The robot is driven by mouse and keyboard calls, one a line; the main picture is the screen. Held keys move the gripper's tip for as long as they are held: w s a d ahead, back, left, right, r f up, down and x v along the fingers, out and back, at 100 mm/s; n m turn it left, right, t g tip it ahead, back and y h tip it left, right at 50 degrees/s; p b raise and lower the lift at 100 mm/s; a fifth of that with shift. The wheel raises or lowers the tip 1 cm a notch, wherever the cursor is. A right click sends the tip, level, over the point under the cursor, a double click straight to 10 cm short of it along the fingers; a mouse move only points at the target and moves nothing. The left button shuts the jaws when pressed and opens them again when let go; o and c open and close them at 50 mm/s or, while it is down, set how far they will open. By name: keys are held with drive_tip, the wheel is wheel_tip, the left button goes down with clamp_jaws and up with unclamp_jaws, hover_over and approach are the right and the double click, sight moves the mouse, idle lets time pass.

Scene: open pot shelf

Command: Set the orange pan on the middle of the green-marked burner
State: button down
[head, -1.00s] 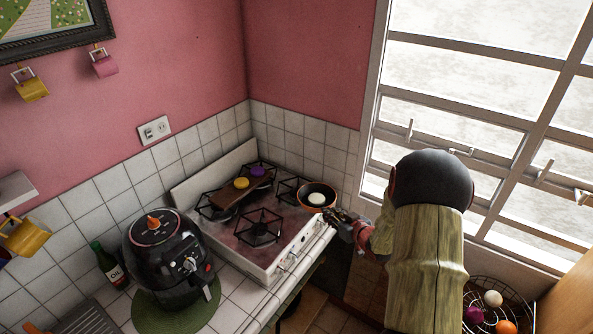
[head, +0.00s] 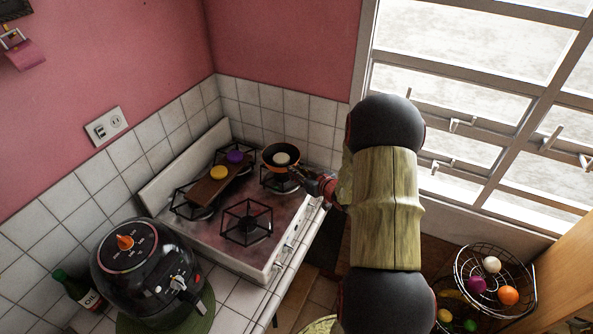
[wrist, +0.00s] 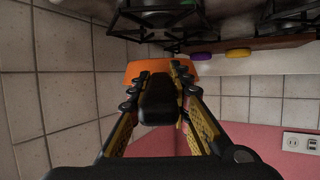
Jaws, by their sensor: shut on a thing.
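The orange pan (head: 281,149) has a dark inside and holds a white round thing (head: 281,158), perhaps an egg. My gripper (head: 309,180) is shut on the pan's handle, to the right of the pan. In the wrist view the fingers (wrist: 160,84) close around the black handle (wrist: 158,105), with the orange pan wall (wrist: 206,68) beyond. No green mark is visible on any burner.
A brown board (head: 214,188) with a yellow thing (head: 218,173) and a purple thing (head: 235,157) lies across the left burners. The front burner (head: 246,222) is bare. A black air fryer (head: 150,270) stands at the front left. The tiled wall (head: 310,125) is close behind the pan.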

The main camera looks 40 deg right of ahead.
drive_tip(key=shift+f+b, duration=1.5)
drive_tip(key=shift+f, duration=0.7)
drive_tip(key=shift+s+f+b, duration=0.1)
drive_tip(key=shift+f+b, duration=0.3)
drive_tip(key=c, duration=1.7)
unclamp_jaws()
drive_tip(key=shift+o, duration=0.6)
drive_tip(key=shift+s+a+f, duration=0.1)
drive_tip(key=shift+f, duration=0.05)
drive_tip(key=v, duration=1.2)
